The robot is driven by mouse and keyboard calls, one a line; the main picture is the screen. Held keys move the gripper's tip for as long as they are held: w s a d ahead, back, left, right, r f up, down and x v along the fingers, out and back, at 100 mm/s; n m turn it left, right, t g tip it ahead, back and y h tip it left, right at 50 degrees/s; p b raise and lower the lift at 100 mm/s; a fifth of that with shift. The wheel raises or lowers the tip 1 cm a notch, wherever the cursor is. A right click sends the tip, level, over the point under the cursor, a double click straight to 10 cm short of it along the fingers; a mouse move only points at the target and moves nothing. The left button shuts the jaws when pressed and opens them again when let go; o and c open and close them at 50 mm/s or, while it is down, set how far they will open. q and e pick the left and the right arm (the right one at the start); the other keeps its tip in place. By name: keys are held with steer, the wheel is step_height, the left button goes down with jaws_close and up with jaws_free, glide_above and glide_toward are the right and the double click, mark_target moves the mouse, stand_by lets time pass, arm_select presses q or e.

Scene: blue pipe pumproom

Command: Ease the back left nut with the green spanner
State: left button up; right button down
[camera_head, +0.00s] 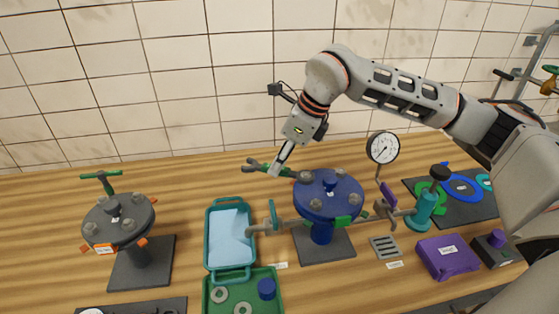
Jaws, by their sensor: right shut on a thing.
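The blue round flange (330,205) stands on a blue post on a dark base plate, with several grey nuts around its top. The back left nut (307,175) sits at its rim. My right gripper (279,162) comes down from above and is shut on the green spanner (284,171), just left of that nut. The spanner lies about level, one grey end pointing left, its other end at the nut. I cannot tell whether its jaw is around the nut or only beside it. My left gripper is out of view.
A grey flange (118,219) with a green T-handle tool stands at left. A teal tray (230,236) and a green tray (243,294) lie between. Pipework with a teal valve (423,207), a gauge (383,148) and a purple box (448,257) are at right.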

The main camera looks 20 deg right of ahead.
steer(key=shift+r, duration=0.5)
steer(key=shift+r, duration=1.6)
